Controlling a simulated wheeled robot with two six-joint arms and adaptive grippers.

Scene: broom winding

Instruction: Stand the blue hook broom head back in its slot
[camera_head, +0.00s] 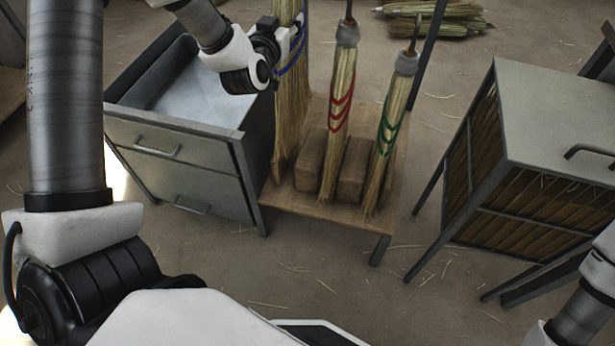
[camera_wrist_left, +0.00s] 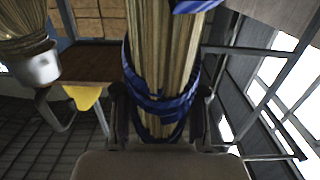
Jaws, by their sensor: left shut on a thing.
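The blue hook broom head (camera_head: 291,118) is a long straw bundle with blue bands, near upright over the left end of the wooden rack (camera_head: 325,208). My left gripper (camera_head: 295,40) is shut around its upper part. In the left wrist view the blue bands (camera_wrist_left: 160,100) sit between the two fingers. The straw's lower end is beside the left brown block (camera_head: 310,160); I cannot tell whether it touches the rack floor. The broom's top is cut off by the frame. My right gripper is out of view; only part of that arm shows at right.
A red-banded broom (camera_head: 341,100) and a green-banded broom (camera_head: 388,135) stand in the rack, separated by a second brown block (camera_head: 354,170). A grey drawer cabinet (camera_head: 180,155) adjoins on the left. A grey-topped straw cabinet (camera_head: 550,110) stands right. Straw bundles (camera_head: 440,15) lie behind.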

